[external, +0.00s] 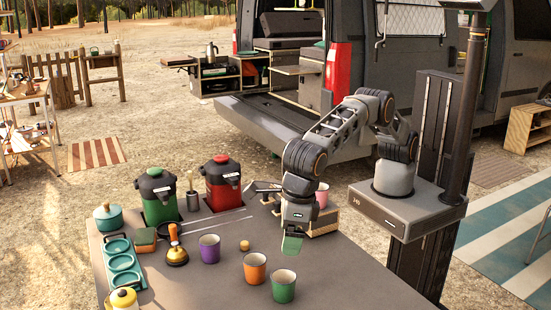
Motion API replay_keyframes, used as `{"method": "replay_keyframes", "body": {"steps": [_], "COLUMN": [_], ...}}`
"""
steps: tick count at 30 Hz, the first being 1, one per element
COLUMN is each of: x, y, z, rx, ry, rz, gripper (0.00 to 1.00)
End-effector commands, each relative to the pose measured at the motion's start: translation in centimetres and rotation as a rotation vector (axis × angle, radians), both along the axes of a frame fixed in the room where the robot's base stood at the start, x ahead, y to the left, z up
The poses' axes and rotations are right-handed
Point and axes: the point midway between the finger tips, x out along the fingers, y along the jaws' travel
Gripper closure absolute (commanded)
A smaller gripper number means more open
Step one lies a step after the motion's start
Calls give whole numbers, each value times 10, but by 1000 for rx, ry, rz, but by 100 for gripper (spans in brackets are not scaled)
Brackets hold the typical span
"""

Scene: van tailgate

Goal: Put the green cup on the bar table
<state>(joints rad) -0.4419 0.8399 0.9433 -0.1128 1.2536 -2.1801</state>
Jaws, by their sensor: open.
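The green cup (283,286) stands upright on the grey table in the foreground, near its front edge. My gripper (292,243) is above the table, pointing down, a little above and behind the green cup in the picture. It is open. A pale green piece shows at its tip; I cannot tell whether it is part of the gripper. No table is clearly marked as the bar table. A small tall wooden table (102,64) with a green pot stands at the far left.
An orange cup (254,268) and purple cup (209,248) stand left of the green cup. A pink cup (321,195) is behind my gripper. Green (158,196) and red (221,183) dispensers stand at the table's back. The table's right front (365,285) is clear.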

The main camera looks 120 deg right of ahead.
Motion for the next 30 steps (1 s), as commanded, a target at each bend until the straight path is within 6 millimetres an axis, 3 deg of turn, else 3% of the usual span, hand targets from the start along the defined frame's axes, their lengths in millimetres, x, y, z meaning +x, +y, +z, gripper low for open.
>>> {"method": "replay_keyframes", "body": {"steps": [5,9,12,16,21,25,30], "x": [-27,-76,-121,-183,-252,-288,-313], "y": [-58,-116,-154,-192,-223,-235,-242], "z": [56,95,111,115,100,85,71], "rx": [87,196,280,389,514,585,637], "ry": [-48,-88,-113,-133,-143,-142,-137], "rz": [-416,-893,-1240,-1661,-2114,-2354,-2527], "gripper": [14,14,14,14,14,14,14]}}
